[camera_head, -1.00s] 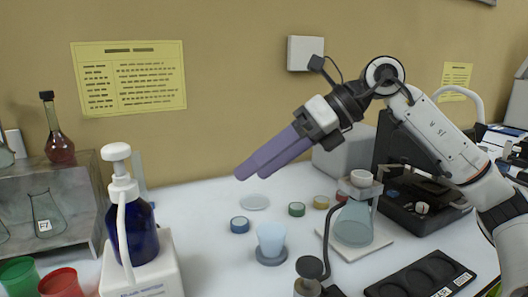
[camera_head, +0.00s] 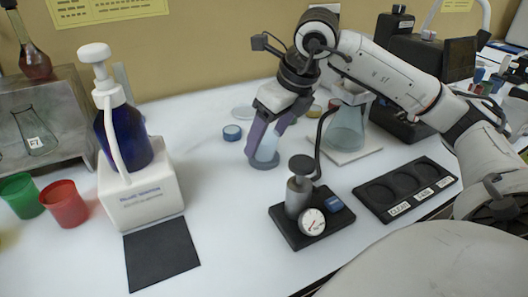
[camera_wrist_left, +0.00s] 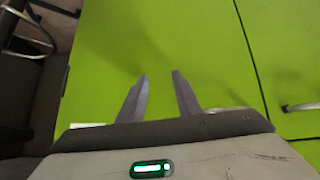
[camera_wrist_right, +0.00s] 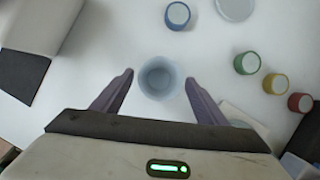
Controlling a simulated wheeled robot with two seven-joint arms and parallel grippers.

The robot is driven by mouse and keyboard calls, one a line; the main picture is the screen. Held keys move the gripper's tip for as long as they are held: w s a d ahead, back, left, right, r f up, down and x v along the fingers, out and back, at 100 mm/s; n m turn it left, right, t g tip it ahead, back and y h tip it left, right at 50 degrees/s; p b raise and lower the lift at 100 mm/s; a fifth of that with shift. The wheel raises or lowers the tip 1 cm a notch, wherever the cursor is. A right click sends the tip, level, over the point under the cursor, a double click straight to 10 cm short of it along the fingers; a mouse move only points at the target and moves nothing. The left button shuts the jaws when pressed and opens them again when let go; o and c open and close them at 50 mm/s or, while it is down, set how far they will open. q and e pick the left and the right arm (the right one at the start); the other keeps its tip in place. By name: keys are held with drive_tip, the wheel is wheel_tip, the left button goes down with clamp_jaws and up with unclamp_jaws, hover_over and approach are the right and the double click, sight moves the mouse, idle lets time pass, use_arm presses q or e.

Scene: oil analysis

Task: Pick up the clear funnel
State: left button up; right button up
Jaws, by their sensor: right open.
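The clear funnel (camera_head: 267,149) is a translucent pale-blue cup shape, standing upright on a round grey base (camera_head: 264,164) on the white bench. In the right wrist view the funnel (camera_wrist_right: 158,78) is seen from above, near the middle, just beyond and between the fingertips. My right gripper (camera_head: 262,146) is open, pointing down with purple fingers on either side of the funnel in the head view; contact cannot be told. The right gripper (camera_wrist_right: 160,76) has clear gaps both sides in its wrist view. My left gripper (camera_wrist_left: 161,77) is open and empty in front of a green surface.
A flask (camera_head: 346,128) stands on a white plate behind right. A gauge device (camera_head: 308,212) stands in front, a black tray (camera_head: 405,187) at right. A blue pump bottle (camera_head: 125,135) is left.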

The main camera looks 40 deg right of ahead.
drive_tip(key=shift+x, duration=1.35)
drive_tip(key=c, duration=1.1)
